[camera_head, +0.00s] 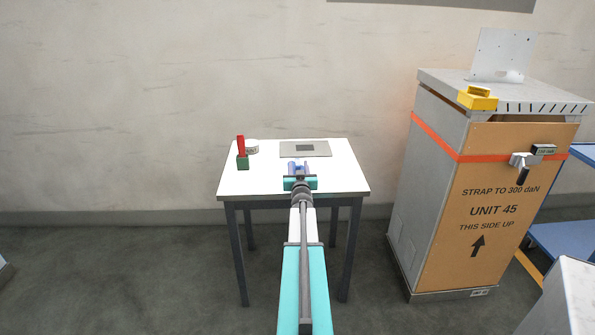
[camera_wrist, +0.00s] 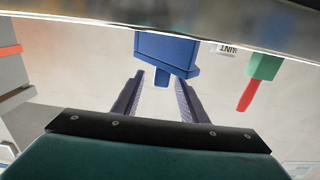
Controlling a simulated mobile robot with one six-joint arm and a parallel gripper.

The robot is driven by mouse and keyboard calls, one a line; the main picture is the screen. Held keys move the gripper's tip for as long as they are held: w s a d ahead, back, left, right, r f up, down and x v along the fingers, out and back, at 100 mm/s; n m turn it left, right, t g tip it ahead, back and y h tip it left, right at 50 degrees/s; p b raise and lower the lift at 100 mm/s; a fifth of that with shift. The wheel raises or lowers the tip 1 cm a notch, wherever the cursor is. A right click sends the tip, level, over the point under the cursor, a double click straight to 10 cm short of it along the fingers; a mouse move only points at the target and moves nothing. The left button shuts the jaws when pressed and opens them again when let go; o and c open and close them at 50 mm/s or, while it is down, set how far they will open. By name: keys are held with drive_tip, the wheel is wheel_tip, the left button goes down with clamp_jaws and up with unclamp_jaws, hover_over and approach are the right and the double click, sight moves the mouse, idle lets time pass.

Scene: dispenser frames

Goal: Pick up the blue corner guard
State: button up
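The blue corner guard (camera_head: 298,167) is on the white table, just beyond my gripper (camera_head: 299,175), which partly hides it in the head view. In the wrist view the blue corner guard (camera_wrist: 165,50) shows as a wide block with a narrow stem pointing towards my gripper (camera_wrist: 160,77). The two dark fingers are apart, with a gap on each side of the stem's end. The fingers do not appear to touch it. The wide part lies past the fingertips.
On the white table (camera_head: 240,183) stand a green block with a red stick (camera_head: 241,155) and a white labelled roll (camera_head: 252,146), left of the guard. A grey plate (camera_head: 306,148) lies behind. A strapped crate (camera_head: 485,205) with a yellow item (camera_head: 478,99) on top stands right.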

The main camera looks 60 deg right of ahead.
sight(298, 162)
drive_tip(key=shift+x, duration=1.7)
drive_tip(key=shift+c, duration=0.3)
clamp_jaws()
